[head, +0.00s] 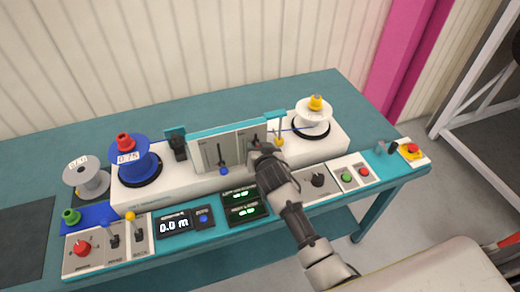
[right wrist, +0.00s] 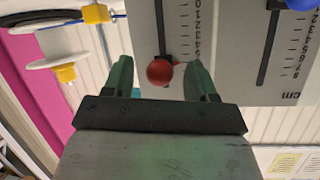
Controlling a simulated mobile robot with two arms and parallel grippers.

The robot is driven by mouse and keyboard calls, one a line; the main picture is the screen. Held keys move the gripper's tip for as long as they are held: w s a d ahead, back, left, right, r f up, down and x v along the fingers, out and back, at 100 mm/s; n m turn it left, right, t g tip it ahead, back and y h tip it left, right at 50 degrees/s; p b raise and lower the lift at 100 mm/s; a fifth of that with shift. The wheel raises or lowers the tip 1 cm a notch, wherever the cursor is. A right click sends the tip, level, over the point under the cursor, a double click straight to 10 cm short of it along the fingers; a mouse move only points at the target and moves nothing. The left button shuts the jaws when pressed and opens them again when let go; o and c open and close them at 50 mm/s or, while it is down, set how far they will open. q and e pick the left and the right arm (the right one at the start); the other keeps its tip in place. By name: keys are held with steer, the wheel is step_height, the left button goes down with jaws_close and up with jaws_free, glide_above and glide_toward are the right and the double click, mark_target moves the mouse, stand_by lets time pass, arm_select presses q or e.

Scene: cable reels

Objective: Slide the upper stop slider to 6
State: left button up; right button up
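A white panel (head: 203,153) with two vertical scaled slots stands on the white machine body. A red slider knob (right wrist: 160,72) sits in one slot, and a blue slider knob (head: 223,171) sits low in the left slot. The blue knob also shows at the top right of the right wrist view (right wrist: 301,4). My right gripper (right wrist: 160,80) is open, with a finger on each side of the red knob and gaps between. In the head view the right gripper (head: 264,150) covers the red knob. The scale digits near it are too small to read surely. My left gripper is not in view.
A blue reel (head: 134,160) stands left of the panel and a white reel (head: 313,118) right of it. In front are a 0.0 m display (head: 174,226), green displays (head: 242,206) and several switches. The teal table (head: 200,109) is clear behind.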

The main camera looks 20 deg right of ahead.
steer(key=d+b+v, duration=0.1)
steer(key=v, duration=0.9)
steer(key=shift+s+a+b, duration=0.3)
steer(key=shift+s+a, duration=0.1)
steer(key=shift+a, duration=0.1)
